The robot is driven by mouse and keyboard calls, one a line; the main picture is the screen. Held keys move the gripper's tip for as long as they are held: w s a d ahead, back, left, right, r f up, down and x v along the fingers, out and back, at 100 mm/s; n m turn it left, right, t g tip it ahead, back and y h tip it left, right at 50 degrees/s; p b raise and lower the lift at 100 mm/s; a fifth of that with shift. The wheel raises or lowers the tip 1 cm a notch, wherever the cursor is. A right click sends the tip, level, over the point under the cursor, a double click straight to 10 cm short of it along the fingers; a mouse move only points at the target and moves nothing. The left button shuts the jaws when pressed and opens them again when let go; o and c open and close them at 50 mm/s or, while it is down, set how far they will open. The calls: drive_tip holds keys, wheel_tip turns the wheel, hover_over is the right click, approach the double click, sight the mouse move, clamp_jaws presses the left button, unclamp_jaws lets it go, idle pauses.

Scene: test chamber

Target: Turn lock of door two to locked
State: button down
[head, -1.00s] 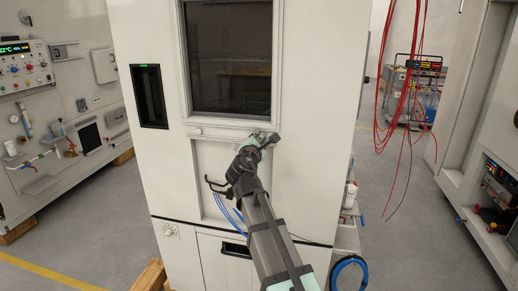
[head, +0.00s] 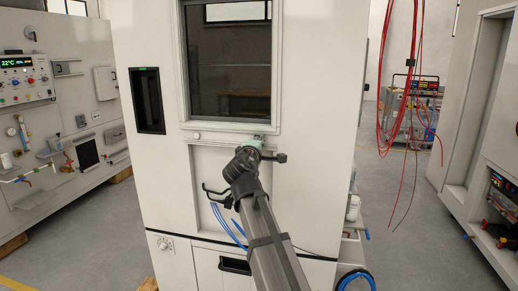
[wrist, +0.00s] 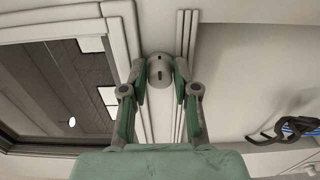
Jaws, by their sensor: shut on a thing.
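In the wrist view, a round grey metal lock knob (wrist: 159,68) with small dark holes sits on the frame between the window and the recessed panel. My gripper (wrist: 160,78) has its two fingers on either side of this knob, shut on it. In the head view, my gripper (head: 256,141) is at the white cabinet front, just below the window's lower right corner. There my gripper and wrist hide the held knob. No door number can be read.
The dark window (head: 228,65) is above my gripper. A small round knob (head: 196,135) sits below the window's left side. A black hooked handle (head: 215,194) with blue cables is at lower left. Red cables (head: 412,75) hang at right.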

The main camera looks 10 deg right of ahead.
drive_tip(key=shift+r, duration=0.1)
idle(0.4)
drive_tip(key=c, duration=0.9)
unclamp_jaws()
drive_tip(key=shift+w, duration=0.1)
drive_tip(key=v, duration=1.2)
drive_tip(key=shift+m, duration=0.3)
